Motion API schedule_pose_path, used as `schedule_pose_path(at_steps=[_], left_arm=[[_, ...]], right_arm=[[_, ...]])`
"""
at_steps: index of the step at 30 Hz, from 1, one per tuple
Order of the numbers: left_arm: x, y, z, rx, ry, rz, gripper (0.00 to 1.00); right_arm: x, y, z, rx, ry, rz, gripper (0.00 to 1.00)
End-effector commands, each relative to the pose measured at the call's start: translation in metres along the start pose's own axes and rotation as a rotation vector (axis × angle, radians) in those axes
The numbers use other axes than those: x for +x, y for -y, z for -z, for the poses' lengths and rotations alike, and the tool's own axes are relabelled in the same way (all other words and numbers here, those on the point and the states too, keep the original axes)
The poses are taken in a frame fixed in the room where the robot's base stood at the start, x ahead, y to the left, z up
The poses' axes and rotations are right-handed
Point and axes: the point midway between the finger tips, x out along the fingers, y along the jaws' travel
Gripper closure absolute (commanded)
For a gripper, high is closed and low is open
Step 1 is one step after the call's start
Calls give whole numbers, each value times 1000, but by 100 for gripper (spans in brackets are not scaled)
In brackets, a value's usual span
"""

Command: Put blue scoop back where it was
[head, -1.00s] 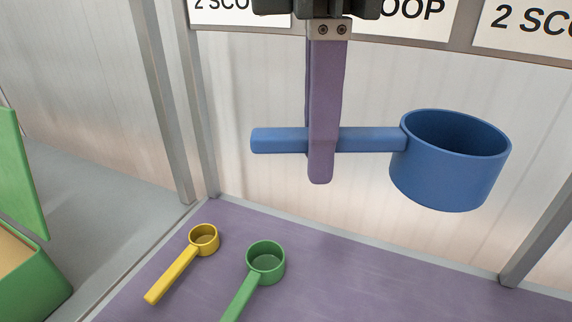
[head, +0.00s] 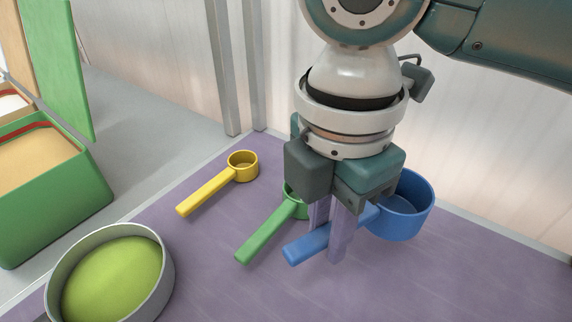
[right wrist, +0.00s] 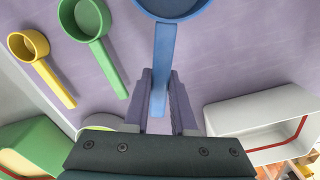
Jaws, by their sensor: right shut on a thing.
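The blue scoop (head: 403,207) is at the purple mat (head: 230,285), to the right of the green scoop (head: 262,236). Its handle points toward the lower left in the head view. My right gripper (head: 328,240) points down and is shut on the blue scoop's handle. In the right wrist view the handle of the blue scoop (right wrist: 161,65) lies between the two purple fingers (right wrist: 160,105). I cannot tell whether the scoop touches the mat. My left gripper is not in view.
A yellow scoop (head: 242,166) lies left of the green one. A round bowl with green contents (head: 112,280) stands at the lower left. A green box (head: 50,190) is beyond it. A white container (right wrist: 235,115) shows in the right wrist view. A pale wall stands behind.

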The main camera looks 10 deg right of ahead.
Motion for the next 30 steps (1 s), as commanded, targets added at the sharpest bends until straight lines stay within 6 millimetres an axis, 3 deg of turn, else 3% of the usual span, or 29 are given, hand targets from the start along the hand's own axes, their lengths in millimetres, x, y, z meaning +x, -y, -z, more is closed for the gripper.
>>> schedule_pose_path(at_steps=[13, 26, 27, 30], left_arm=[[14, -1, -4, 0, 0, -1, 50], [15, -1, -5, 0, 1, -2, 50], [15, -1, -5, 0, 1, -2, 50], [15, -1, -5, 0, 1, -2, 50]], right_arm=[[58, 0, 1, 0, 0, 1, 100], [64, 0, 1, 0, 0, -1, 100], [64, 0, 1, 0, 0, -1, 74], [64, 0, 1, 0, 0, -1, 62]])
